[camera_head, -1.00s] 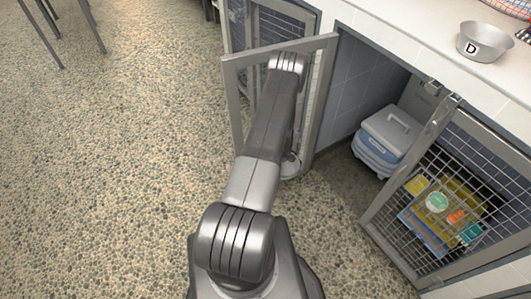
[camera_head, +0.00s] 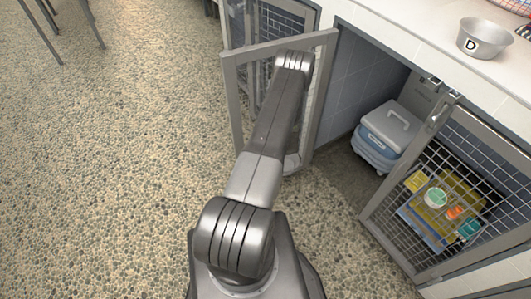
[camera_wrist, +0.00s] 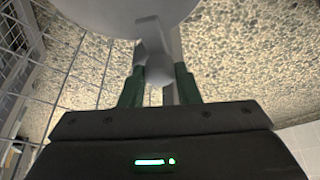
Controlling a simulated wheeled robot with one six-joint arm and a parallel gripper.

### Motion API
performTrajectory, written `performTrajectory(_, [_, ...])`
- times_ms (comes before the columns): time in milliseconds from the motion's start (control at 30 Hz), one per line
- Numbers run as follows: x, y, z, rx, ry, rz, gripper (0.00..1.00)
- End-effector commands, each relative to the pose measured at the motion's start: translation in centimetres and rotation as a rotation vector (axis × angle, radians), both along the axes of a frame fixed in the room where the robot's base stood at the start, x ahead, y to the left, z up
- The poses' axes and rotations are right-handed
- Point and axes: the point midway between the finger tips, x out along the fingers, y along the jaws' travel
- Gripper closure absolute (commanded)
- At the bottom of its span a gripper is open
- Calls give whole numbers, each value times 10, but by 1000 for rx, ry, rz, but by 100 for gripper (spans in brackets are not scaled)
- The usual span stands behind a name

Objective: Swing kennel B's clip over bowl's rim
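An open mesh door (camera_head: 235,100) in a grey frame stands out from the kennel row; its letter is not readable. My arm reaches across it, and the head view hides my gripper. In the wrist view, the pale round bowl (camera_wrist: 105,14) fills the top edge. A grey clip (camera_wrist: 152,38) with a rounded end lies against the bowl's near side. My gripper (camera_wrist: 160,76) has its two green fingers on either side of the clip's rounded end, seemingly touching it. Whether the clip's arm lies over the rim is unclear.
A blue and grey carrier (camera_head: 388,132) stands in the open kennel. A second mesh door (camera_head: 440,195) at right has bright items behind it. A steel bowl marked D (camera_head: 484,38) sits on the white counter (camera_head: 405,45).

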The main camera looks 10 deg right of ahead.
Motion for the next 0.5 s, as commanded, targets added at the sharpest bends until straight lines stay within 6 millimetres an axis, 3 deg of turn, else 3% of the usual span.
performTrajectory(33, [2, -1, 2, -3, -5, 0, 62])
performTrajectory(100, [2, -1, 1, -2, -4, -1, 50])
performTrajectory(500, [-1, -3, 8, -1, -2, -1, 50])
